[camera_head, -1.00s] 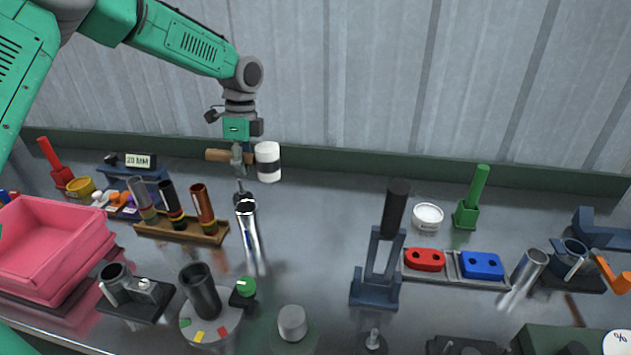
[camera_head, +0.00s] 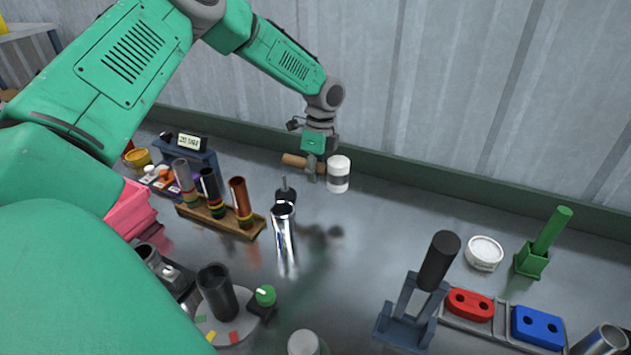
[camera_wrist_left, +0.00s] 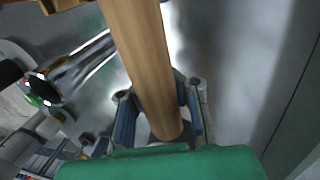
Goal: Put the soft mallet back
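The soft mallet has a white head with a grey band (camera_head: 338,174) and a wooden handle (camera_head: 293,160). My left gripper (camera_head: 313,168) is shut on the handle and holds the mallet roughly level above the back of the table, near the wall. In the left wrist view the handle (camera_wrist_left: 142,60) runs between the two fingers (camera_wrist_left: 160,117); the head is not visible there. The mallet's own resting place cannot be told from these views. My right gripper is out of view.
A chrome tube (camera_head: 283,225) stands below and in front of the mallet. A wooden rack (camera_head: 222,220) with several tubes is to its left. A blue stand (camera_head: 407,325) with a black cylinder, a white tub (camera_head: 484,253) and a green holder (camera_head: 531,260) are right.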

